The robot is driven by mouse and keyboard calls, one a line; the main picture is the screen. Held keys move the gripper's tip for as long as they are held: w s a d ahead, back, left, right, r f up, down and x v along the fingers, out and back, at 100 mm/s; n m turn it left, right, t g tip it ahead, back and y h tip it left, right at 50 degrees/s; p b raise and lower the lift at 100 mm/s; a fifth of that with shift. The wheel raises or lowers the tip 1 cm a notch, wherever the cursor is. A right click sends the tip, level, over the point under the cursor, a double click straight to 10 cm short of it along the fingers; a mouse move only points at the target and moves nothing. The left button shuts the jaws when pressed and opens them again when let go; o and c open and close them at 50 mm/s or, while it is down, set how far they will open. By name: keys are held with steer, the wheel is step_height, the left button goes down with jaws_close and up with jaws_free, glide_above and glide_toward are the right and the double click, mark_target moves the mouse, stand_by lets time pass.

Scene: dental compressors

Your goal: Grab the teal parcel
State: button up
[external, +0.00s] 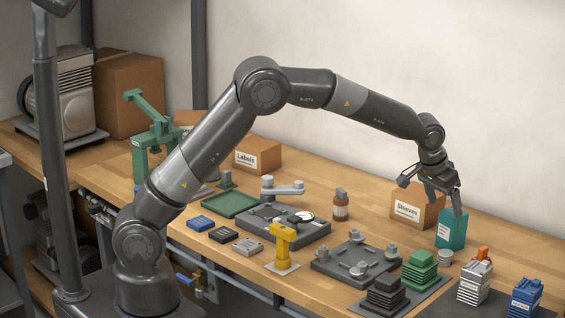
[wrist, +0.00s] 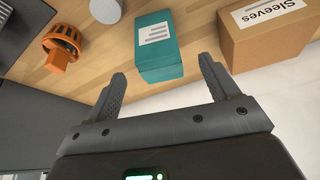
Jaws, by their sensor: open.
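The teal parcel (external: 452,230) is a small upright box with a white label, standing on the wooden bench at the right. In the wrist view the teal parcel (wrist: 160,62) lies just beyond my fingertips, roughly midway between them. My gripper (external: 440,208) is open and empty, above and slightly left of the parcel in the external view. The wrist view shows both fingers of my gripper (wrist: 163,75) spread apart, with nothing between them. One finger overlaps part of the parcel in the external view; I cannot tell there whether it touches.
A cardboard Sleeves box (external: 408,210) stands close beside the parcel. A grey cylinder (external: 445,257) sits in front of it. An orange part (wrist: 62,45) shows in the wrist view. Model compressors (external: 475,281) and a grey fixture plate (external: 335,268) occupy the front of the bench.

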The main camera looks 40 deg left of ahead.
mark_target(453, 225)
steer(key=x, duration=0.9)
steer(key=shift+w+d, duration=0.25)
steer(key=shift+w, duration=0.05)
steer(key=shift+c, duration=0.2)
steer(key=shift+r, duration=0.1)
steer(key=c, duration=1)
steer(key=shift+c, duration=0.5)
steer(key=shift+r, duration=0.1)
